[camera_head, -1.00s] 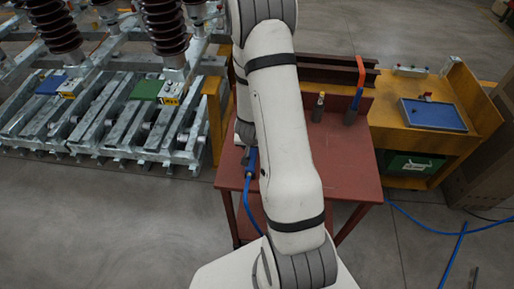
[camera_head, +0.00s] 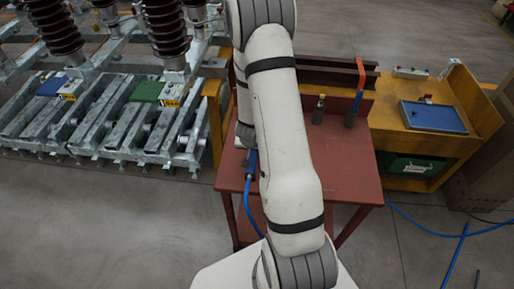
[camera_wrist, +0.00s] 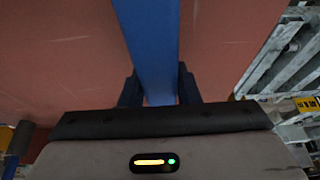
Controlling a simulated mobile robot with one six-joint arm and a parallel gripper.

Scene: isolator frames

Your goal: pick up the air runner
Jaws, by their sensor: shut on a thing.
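The air runner (camera_head: 251,161) appears as a blue tool at the left edge of the red table, mostly hidden behind my arm in the head view. A blue hose (camera_head: 246,207) hangs from it past the table's edge. In the wrist view a long blue body (camera_wrist: 150,45) runs between the two dark fingers of my gripper (camera_wrist: 158,88). My gripper is shut on it, with a finger against each side. In the head view my gripper is hidden behind my own arm. I cannot tell whether the tool touches the tabletop.
A yellow bench (camera_head: 425,146) with a blue tray (camera_head: 433,116) stands to the right. Steel insulator frames (camera_head: 105,115) stand left.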

